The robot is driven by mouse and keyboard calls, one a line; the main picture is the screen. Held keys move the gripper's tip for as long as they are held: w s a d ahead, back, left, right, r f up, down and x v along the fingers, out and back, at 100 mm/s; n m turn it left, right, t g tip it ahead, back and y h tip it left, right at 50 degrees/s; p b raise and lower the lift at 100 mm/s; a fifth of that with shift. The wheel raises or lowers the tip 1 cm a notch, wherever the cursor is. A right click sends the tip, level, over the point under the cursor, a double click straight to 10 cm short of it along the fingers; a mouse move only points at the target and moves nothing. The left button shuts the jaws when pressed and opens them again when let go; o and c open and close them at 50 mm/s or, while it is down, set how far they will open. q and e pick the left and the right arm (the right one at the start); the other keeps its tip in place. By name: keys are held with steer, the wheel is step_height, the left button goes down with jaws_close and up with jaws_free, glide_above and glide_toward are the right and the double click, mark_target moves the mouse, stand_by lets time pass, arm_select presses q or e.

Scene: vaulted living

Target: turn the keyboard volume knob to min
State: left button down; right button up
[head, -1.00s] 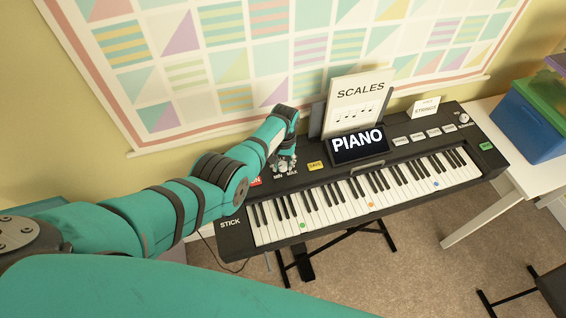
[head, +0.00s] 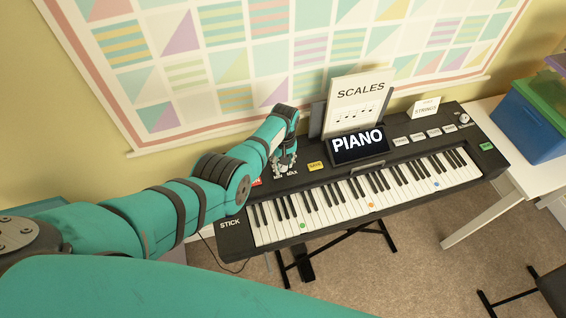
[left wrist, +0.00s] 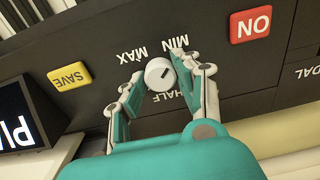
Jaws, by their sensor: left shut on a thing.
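The electronic keyboard (head: 236,243) stands against the wall. Its volume knob (left wrist: 157,70) is a small round white dial with a dark pointer line, on the black panel between the red ON button and the yellow SAVE button. MIN, MAX and HALF labels surround it, upside down in the left wrist view. The pointer line leans toward the MIN side; its exact setting I cannot tell. My left gripper (left wrist: 160,75) has its fingers on opposite sides of the knob, shut on it. In the head view, my left gripper (head: 284,163) hides the knob. My right gripper is out of view.
The red ON button (left wrist: 250,24) and yellow SAVE button (left wrist: 69,77) flank the knob closely. The PIANO screen (head: 359,146) and SCALES sheet (head: 358,96) stand right of my left gripper. A blue bin (head: 528,130) sits on the white table (head: 510,165).

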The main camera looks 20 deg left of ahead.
arm_select(q)
steer(key=shift+r, duration=0.1)
steer(key=c, duration=0.9)
jaws_free()
steer(key=shift+c, duration=0.2)
step_height(320, 180, up, 12)
